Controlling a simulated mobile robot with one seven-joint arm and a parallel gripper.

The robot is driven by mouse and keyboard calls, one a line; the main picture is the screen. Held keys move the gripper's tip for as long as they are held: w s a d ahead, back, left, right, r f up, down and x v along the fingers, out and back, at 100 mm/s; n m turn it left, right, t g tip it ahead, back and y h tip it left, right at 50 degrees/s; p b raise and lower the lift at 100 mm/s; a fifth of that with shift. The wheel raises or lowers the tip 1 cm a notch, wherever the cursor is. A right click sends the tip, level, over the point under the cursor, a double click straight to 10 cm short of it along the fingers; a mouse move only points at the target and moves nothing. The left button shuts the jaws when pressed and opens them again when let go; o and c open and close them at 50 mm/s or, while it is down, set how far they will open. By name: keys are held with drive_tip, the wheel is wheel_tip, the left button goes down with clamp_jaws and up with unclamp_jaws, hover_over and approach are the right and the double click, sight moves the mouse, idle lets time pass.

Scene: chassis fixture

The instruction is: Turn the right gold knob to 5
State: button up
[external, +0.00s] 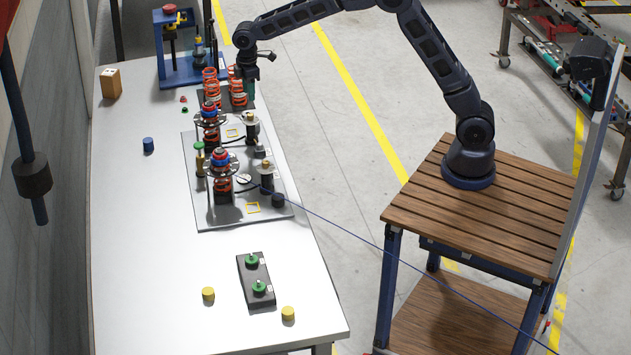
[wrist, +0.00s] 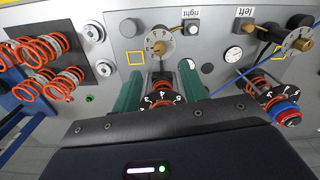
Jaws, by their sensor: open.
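The right gold knob (wrist: 158,46) sits on a round pale dial in the wrist view, beside an upside-down "right" label (wrist: 190,27). My gripper (wrist: 160,72) is open, with its two green fingers apart below the knob in the picture. A black numbered ring (wrist: 163,97) shows between the fingers; I cannot tell whether they touch it. The left gold knob (wrist: 290,42) is at the right, near a "left" label (wrist: 247,12). In the external view my gripper (external: 249,88) is over the far end of the chassis plate. The dial's reading is too small to tell.
Red-orange springs (wrist: 48,55) stand left of the fingers. Another spring column with a blue and red top (wrist: 284,111) is at the right. The grey plate (external: 240,212) lies on a white table (external: 150,240). A black box with green buttons (external: 256,274) is nearer the front.

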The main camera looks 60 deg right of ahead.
sight(250, 114)
wheel_tip(250, 114, down, 9)
drive_tip(key=shift+r, duration=0.1)
idle(0.3)
clamp_jaws()
